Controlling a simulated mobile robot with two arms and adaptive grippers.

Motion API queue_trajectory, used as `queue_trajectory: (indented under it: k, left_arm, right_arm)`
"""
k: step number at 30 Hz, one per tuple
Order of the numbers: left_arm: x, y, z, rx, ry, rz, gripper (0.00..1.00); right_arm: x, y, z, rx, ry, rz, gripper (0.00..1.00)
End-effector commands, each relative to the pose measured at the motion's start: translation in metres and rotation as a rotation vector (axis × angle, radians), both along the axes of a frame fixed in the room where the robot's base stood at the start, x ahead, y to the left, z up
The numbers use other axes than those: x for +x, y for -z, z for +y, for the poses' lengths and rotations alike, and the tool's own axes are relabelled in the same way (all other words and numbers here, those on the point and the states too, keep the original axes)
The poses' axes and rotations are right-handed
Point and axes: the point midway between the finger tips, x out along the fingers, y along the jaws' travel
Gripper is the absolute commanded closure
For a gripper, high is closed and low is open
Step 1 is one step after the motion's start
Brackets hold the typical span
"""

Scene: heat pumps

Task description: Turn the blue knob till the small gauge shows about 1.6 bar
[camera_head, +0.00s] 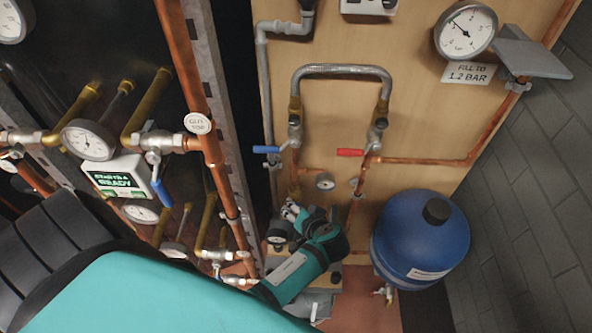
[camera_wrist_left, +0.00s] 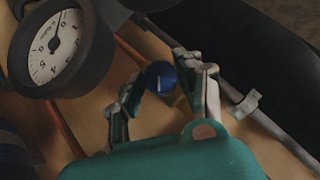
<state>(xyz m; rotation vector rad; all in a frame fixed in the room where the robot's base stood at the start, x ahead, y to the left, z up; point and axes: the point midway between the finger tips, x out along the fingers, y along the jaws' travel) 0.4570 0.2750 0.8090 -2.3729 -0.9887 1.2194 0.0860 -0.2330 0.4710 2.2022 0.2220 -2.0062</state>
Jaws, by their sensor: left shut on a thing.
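The blue knob (camera_wrist_left: 160,77) shows in the left wrist view between the fingers of my left gripper (camera_wrist_left: 166,92), which is shut on it. In the head view my left gripper (camera_head: 294,212) reaches low on the wooden panel and hides the knob. A small dark-rimmed gauge (camera_wrist_left: 57,46) with a white face is beside the gripper in the left wrist view. Its needle points towards the top of the picture; the exact reading is too blurred to tell. My right gripper is not in view.
A blue tank (camera_head: 420,238) stands right of the gripper. Blue (camera_head: 266,149) and red (camera_head: 350,152) valve levers sit above. Copper pipes (camera_head: 205,140) and other gauges crowd the left.

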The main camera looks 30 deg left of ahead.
Motion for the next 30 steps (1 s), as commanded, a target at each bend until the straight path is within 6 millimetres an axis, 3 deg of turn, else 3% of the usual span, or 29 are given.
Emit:
queue_trajectory:
  k: [14, 15, 19, 30]
  left_arm:
    - [0.0007, -0.0003, -0.0003, 0.015, 0.002, 0.007, 0.96]
    - [0.0007, -0.0004, -0.0003, 0.015, 0.002, 0.007, 0.6]
    - [0.0006, -0.0003, -0.0003, 0.015, 0.002, 0.007, 0.43]
    - [-0.0022, -0.0034, -0.0052, 0.012, 0.002, 0.007, 0.41]
  right_arm:
    - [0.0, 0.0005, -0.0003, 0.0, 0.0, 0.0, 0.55]
    - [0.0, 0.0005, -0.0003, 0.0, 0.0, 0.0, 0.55]
    - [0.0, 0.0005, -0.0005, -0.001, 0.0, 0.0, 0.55]
    - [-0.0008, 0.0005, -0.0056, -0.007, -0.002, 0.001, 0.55]
